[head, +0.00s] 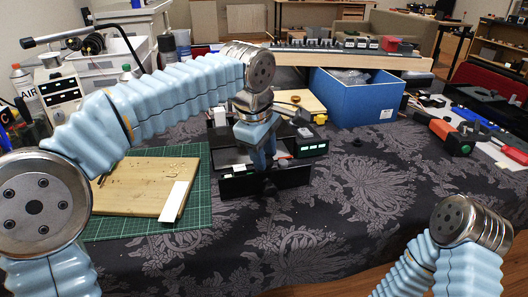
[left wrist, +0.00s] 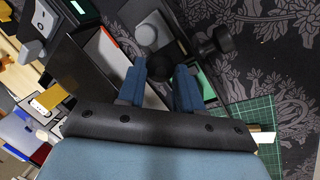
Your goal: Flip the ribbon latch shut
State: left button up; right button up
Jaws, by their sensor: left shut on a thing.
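The black cockpit panel unit (head: 291,178) stands on the patterned cloth at the middle of the table. My left gripper (head: 266,163) reaches down into it from above and hides part of it. In the left wrist view, the two blue fingers of my left gripper (left wrist: 163,68) close on a dark, rounded part (left wrist: 160,71) of the unit. It may be the ribbon latch, but its shape and angle are mostly hidden. A grey round knob (left wrist: 147,35) and a black knob (left wrist: 216,42) are close by. My right gripper is out of view; only its arm shows at lower right.
A wooden board (head: 140,190) lies on a green cutting mat (head: 196,214) to the left. A blue bin (head: 354,98) stands behind on the right. An orange-and-black tool (head: 449,133) lies at the right. The front cloth is clear.

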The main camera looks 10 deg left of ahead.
pick_arm(q)
jog(key=shift+s+d+f+t+b, duration=0.15)
jog(key=shift+s+f+t+b, duration=0.3)
jog(key=shift+b, duration=0.75)
jog(key=shift+w+r+y, duration=0.1)
jog(key=shift+r+y, duration=0.15)
jog(key=shift+y, duration=0.05)
jog(key=shift+r, duration=0.1)
jog(key=o, duration=1)
jog(key=shift+o, duration=0.2)
